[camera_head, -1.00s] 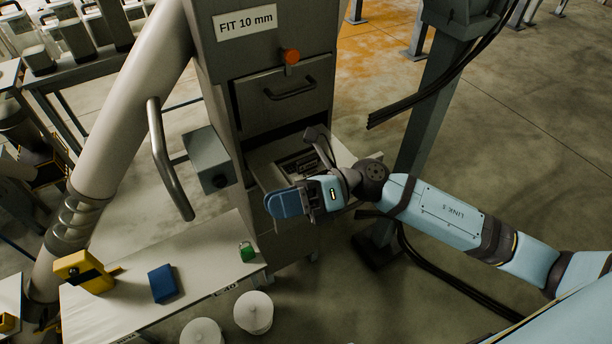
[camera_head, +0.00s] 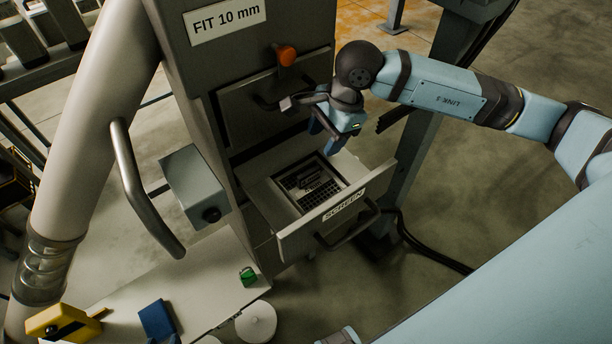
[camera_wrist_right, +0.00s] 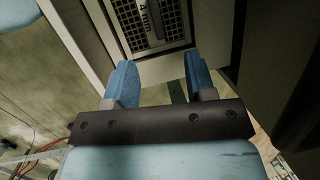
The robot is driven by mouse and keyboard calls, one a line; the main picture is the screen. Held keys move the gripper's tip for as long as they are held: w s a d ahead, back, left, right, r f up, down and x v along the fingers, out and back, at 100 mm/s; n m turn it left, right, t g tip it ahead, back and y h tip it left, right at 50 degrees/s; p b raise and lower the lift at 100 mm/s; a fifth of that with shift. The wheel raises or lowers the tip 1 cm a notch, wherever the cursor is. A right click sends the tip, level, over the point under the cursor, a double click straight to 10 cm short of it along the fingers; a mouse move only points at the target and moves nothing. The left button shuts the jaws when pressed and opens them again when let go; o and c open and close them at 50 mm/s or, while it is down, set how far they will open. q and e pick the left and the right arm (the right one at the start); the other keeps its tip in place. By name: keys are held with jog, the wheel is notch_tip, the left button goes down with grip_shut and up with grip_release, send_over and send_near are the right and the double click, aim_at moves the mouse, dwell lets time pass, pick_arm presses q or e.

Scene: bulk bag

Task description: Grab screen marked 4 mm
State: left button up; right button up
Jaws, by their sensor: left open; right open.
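The screen (camera_head: 310,184) is a dark grid in a light frame with a raised bar across it, lying in an open drawer (camera_head: 352,208) labelled SCREEN. In the right wrist view the screen (camera_wrist_right: 172,27) shows at the top, with a 4 mm label on its bar. My right gripper (camera_head: 325,138) is open and empty, above the back part of the drawer with its blue fingers pointing down. In the right wrist view its fingers (camera_wrist_right: 160,62) are spread, with the screen beyond the tips and apart from them. My left gripper is not in view.
The cabinet (camera_head: 235,60) with a FIT 10 mm sign stands behind the drawer, with a closed upper hatch and handle close to my right wrist. A grey post (camera_head: 420,130) stands right. A table (camera_head: 210,285) with a blue block and green padlock lies front left.

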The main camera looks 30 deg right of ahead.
send_over(310, 172)
jog(key=d, duration=0.1)
jog(key=f, duration=0.5)
jog(key=shift+s+d+f+p, duration=0.15)
jog(key=shift+s+f+p, duration=0.05)
jog(key=shift+f+p, duration=0.2)
jog(key=shift+f, duration=0.45)
jog(key=p+x, duration=0.1)
jog(key=x, duration=0.2)
jog(key=shift+s+a+f, duration=0.1)
jog(key=shift+a+f, duration=0.15)
jog(key=shift+f, duration=0.05)
jog(key=shift+a+f+p, duration=0.1)
jog(key=shift+f+p, duration=0.2)
jog(key=shift+f, duration=0.25)
pick_arm(q)
jog(key=shift+s+r, duration=0.15)
jog(key=shift+r, duration=0.35)
jog(key=shift+s+r, duration=0.15)
jog(key=shift+r, duration=0.35)
pick_arm(e)
grip_shut()
